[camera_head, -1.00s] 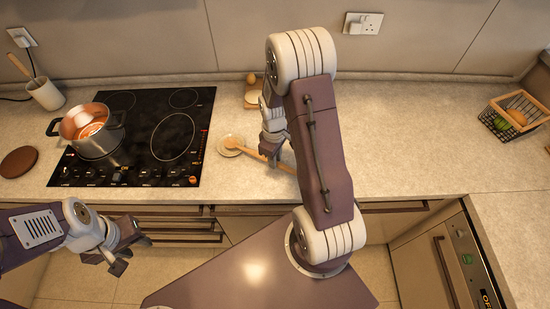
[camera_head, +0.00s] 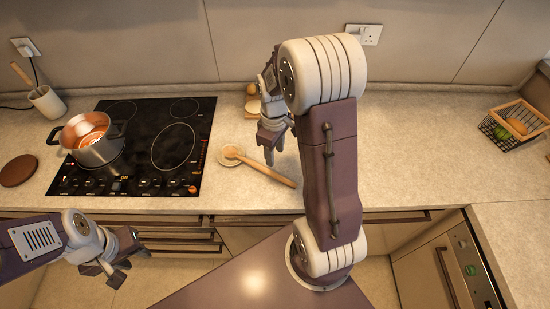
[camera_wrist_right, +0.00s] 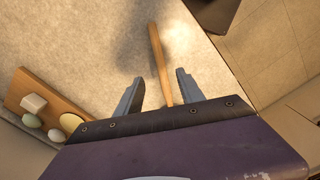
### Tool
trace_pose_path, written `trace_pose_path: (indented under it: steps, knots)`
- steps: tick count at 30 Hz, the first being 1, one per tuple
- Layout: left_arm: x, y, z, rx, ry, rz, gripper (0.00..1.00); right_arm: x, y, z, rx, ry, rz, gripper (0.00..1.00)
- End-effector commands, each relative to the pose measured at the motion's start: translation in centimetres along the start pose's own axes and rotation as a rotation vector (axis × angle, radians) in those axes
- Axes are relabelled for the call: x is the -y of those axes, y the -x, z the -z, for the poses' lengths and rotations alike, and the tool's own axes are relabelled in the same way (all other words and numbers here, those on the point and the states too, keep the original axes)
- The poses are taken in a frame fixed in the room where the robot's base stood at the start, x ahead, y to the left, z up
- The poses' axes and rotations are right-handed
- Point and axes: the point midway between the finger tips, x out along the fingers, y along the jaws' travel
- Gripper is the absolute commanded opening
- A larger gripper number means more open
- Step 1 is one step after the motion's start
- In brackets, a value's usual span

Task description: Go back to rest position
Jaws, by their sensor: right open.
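My right gripper (camera_head: 269,158) hangs over the counter behind the wooden spoon (camera_head: 268,172), open and empty. The spoon rests with its head on a small round dish (camera_head: 230,155) and its handle on the counter. In the right wrist view, the open fingers (camera_wrist_right: 155,92) stand apart, with the spoon handle (camera_wrist_right: 156,50) seen between them and not gripped. My left gripper (camera_head: 124,262) is in front of the counter's edge at the lower left, its fingers apart and empty.
A copper-coloured pot (camera_head: 92,140) stands on the black hob (camera_head: 150,165). A utensil holder (camera_head: 47,101) and a round brown board (camera_head: 18,170) are at left. A wire basket (camera_head: 513,130) is at right. A wooden board (camera_wrist_right: 55,100) with egg-like items shows in the wrist view.

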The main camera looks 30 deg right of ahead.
Motion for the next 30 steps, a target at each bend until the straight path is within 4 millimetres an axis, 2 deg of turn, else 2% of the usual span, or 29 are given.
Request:
trace_pose_path:
  steps: [13, 15, 17, 19, 21, 23, 26, 30]
  knots:
    - [0.0, 0.0, 0.0, 0.0, 0.0, 0.0, 0.36, 0.1, 0.0, 0.0, 0.001, 0.003, 0.0, 0.45]
    - [0.0, -0.1, 0.0, 0.0, 0.0, 0.0, 0.36, 0.6, 0.5, 0.9, -0.012, 0.033, -0.012, 0.45]
    - [0.0, -0.2, 0.0, 0.0, 0.0, 0.0, 0.36, 2.4, 1.6, 1.7, -0.033, 0.09, -0.029, 0.45]
    - [0.0, -0.3, 0.0, 0.0, 0.0, 0.0, 0.36, 6.4, 2.1, 1.0, -0.047, 0.128, -0.029, 0.45]
    - [0.0, -0.4, 0.0, 0.0, 0.0, 0.0, 0.36, 9.7, 1.7, -0.4, -0.07, 0.036, -0.028, 0.45]
    - [0.0, -0.4, 0.0, 0.0, 0.0, 0.0, 0.36, 11.7, 0.9, -1.9, -0.087, -0.102, -0.02, 0.45]
    - [0.0, -0.4, 0.0, 0.0, 0.0, 0.0, 0.36, 12.7, -0.3, -3.6, -0.095, -0.346, -0.006, 0.45]
    - [0.0, -0.4, 0.0, 0.0, 0.0, 0.0, 0.36, 12.4, -0.5, -3.1, -0.124, -0.51, -0.004, 0.45]
